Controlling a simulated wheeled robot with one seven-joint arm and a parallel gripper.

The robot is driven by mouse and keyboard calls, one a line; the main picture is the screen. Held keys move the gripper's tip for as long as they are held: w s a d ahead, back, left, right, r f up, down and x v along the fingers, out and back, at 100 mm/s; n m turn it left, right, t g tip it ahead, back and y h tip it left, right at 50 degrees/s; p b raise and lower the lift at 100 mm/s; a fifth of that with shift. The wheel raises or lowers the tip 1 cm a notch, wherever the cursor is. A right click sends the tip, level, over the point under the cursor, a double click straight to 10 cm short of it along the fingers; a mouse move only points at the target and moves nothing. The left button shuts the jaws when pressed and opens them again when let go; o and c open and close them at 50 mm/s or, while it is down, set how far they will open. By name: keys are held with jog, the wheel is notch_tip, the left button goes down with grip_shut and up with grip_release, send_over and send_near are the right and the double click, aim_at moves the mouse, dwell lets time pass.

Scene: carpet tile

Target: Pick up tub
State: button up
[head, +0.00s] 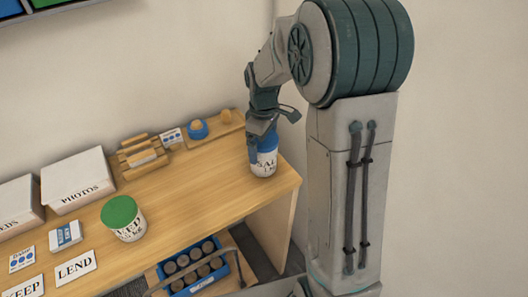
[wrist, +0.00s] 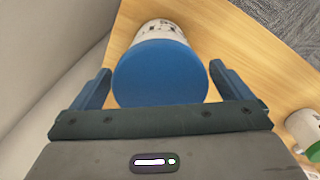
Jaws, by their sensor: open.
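A white tub with a blue lid and dark lettering (head: 264,164) stands upright near the right end of the wooden table. In the wrist view its blue lid (wrist: 161,74) lies between the two fingers. My gripper (head: 262,137) is over this tub from above, and in the wrist view my gripper (wrist: 160,88) is open, with a finger on each side of the lid. Whether the fingers touch it I cannot tell. Another tub, white with a green lid (head: 122,217), stands farther left on the table; it shows partly at the wrist view's right edge (wrist: 306,135).
The wooden table (head: 205,190) has clear room between the tubs. Behind are a wooden rack (head: 140,155) and a tray with a blue item (head: 197,129). A PHOTOS box (head: 78,180) and LEND card (head: 75,268) lie left. A blue crate of cylinders (head: 195,268) sits below.

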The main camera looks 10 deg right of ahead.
jog(key=shift+c, duration=0.3)
jog(key=shift+w, duration=0.1)
jog(key=c, duration=1.8)
jog(key=shift+r, duration=0.1)
jog(key=shift+r, duration=0.4)
notch_tip(320, 180, up, 3)
jog(key=shift+b, duration=0.45)
jog(key=s+d+r+b, duration=0.2)
jog(key=s+r, duration=0.5)
jog(key=s, duration=0.4)
jog(key=shift+s+d, duration=0.25)
jog(key=shift+d, duration=0.35)
